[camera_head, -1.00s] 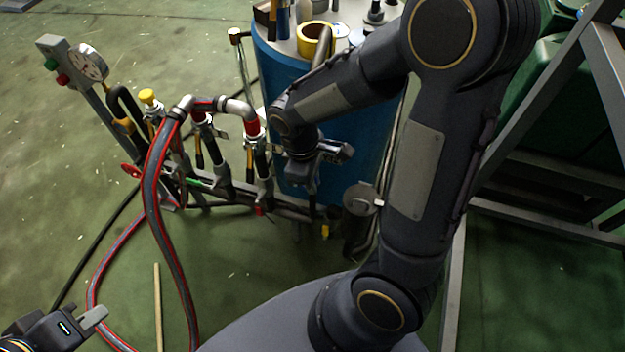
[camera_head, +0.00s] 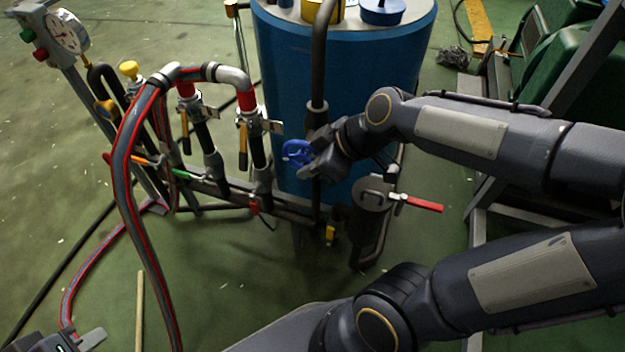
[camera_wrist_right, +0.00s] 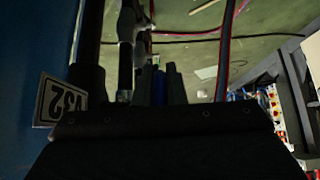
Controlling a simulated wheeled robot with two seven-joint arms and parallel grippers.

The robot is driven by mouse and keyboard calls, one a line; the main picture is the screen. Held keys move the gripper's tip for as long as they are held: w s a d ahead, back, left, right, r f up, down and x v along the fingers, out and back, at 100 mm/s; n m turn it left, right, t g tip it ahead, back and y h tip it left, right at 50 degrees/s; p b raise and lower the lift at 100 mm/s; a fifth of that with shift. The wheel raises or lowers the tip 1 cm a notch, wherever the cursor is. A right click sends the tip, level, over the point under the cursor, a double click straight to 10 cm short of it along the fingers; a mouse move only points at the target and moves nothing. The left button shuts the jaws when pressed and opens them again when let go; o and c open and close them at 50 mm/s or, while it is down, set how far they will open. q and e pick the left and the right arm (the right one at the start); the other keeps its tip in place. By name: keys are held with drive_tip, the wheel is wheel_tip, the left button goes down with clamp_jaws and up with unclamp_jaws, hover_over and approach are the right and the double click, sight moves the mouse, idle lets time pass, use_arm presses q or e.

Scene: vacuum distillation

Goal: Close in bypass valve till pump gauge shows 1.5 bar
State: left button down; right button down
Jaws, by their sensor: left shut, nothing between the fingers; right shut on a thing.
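A blue valve handwheel (camera_head: 297,153) sits on the dark vertical pipe in front of the blue tank. My right gripper (camera_head: 310,164) comes from the right and is shut on the wheel. I cannot tell whether this is the bypass valve. A round white-faced gauge (camera_head: 66,33) is at the top left; its needle is too small to read. My left gripper (camera_head: 90,341) is shut and empty at the bottom left, partly cut off.
The blue tank (camera_head: 380,70) stands behind the piping. A red-striped hose (camera_head: 128,225) loops down at the left. Branch valves with yellow handles (camera_head: 243,146) stand left of the wheel. A red lever (camera_head: 424,204) juts out right. A metal frame (camera_head: 560,95) is at the right.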

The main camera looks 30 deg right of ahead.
use_arm(q)
drive_tip(key=shift+f+b, duration=0.95)
drive_tip(key=shift+f, duration=0.55)
use_arm(e)
drive_tip(key=shift+w+t+y, duration=0.1)
drive_tip(key=shift+t+y, duration=0.3)
drive_tip(key=c, duration=1.5)
unclamp_jaws()
